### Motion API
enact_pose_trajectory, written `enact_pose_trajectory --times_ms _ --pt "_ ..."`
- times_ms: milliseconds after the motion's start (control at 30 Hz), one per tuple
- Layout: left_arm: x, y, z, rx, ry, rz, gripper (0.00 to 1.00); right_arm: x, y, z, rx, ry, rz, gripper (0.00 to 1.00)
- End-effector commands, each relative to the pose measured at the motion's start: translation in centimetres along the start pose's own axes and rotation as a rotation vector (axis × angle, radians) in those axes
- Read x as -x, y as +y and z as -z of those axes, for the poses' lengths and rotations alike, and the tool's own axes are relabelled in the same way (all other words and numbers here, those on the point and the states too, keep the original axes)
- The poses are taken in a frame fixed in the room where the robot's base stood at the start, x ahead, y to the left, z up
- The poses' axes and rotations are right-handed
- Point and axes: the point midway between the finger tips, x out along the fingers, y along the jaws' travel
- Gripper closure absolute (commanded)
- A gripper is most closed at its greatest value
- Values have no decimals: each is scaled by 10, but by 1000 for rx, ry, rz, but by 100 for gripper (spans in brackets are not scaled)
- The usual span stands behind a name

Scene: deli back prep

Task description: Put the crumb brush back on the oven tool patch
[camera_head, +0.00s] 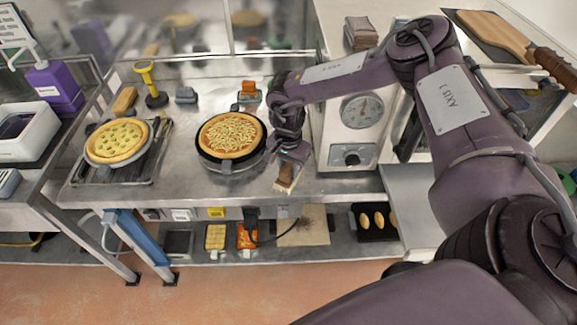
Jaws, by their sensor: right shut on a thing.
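My right gripper (292,153) points down over the front part of the steel counter (225,185), just left of the white oven with a dial. It is shut on the crumb brush (286,178), a small brown block with a pale lower edge. The gripper hides the brush's upper part. The brush is close to the counter's front edge; I cannot tell whether it touches the surface. I cannot make out a marked oven tool patch. My left gripper is not in view.
The oven (354,125) stands close on the right. A pizza in a black pan (232,166) is just left of the gripper, and another pizza (117,142) sits further left. An orange-topped item (249,91) stands behind. A lower shelf holds trays and small goods.

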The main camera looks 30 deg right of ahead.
Motion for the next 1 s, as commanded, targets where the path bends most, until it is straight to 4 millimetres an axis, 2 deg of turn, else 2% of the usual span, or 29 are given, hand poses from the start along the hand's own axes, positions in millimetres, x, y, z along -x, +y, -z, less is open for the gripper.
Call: enact_pose_trajectory --times_ms 167,200,367,1000 --pt "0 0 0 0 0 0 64 0 0 0 0 0 0 100" --pt "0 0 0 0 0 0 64 0 0 0 0 0 0 66" --pt "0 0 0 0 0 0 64 0 0 0 0 0 0 46" --pt "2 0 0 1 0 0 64 2 0 0 0 0 0 46"
